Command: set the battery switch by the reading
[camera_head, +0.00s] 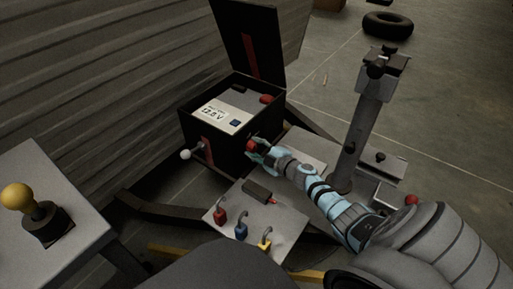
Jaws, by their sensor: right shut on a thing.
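A black battery box (183,121) stands open, its black lid (232,38) raised. Inside is a light meter panel (221,115) whose display appears to read 12.6 V; the last digit is too small to be certain. A blue button (235,122) is on the panel. My right gripper (255,147) reaches in from the lower right and is shut on a red knob (251,144) at the box's right-hand face. The fingers partly hide the knob, and its setting cannot be told. My left gripper is out of view.
A white-knobbed lever (186,154) sticks out from the box's left face. Red (219,215), blue (241,231) and yellow (264,244) hooked pieces are on the grey plate (290,222) in front. A post (350,140) stands right; a side table (40,180) is left.

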